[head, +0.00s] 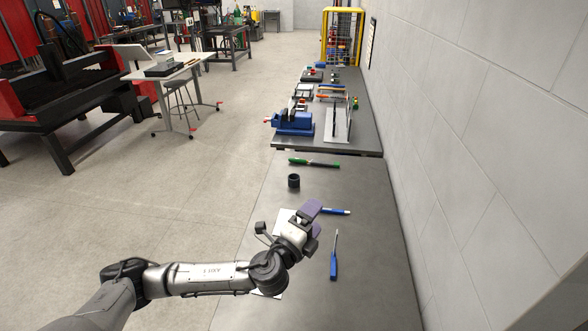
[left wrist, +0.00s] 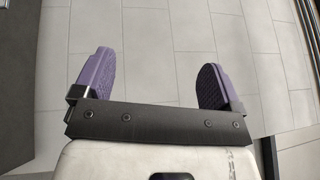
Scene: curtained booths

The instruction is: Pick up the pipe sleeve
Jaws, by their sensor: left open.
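The pipe sleeve (head: 294,181) is a short black cylinder standing on the dark bench top, near its left edge, in the head view. My left gripper (head: 314,220) has purple finger pads and is over the bench, nearer to me than the sleeve and apart from it. In the left wrist view its two fingers (left wrist: 155,85) are spread wide with nothing between them. My right gripper is in neither view.
A green tool (head: 315,162) lies behind the sleeve. A blue-handled screwdriver (head: 334,255) and a blue pen-like item (head: 335,211) lie to the right. A blue vise (head: 294,123) stands on the farther bench. A grey block wall (head: 480,140) borders the bench's right side.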

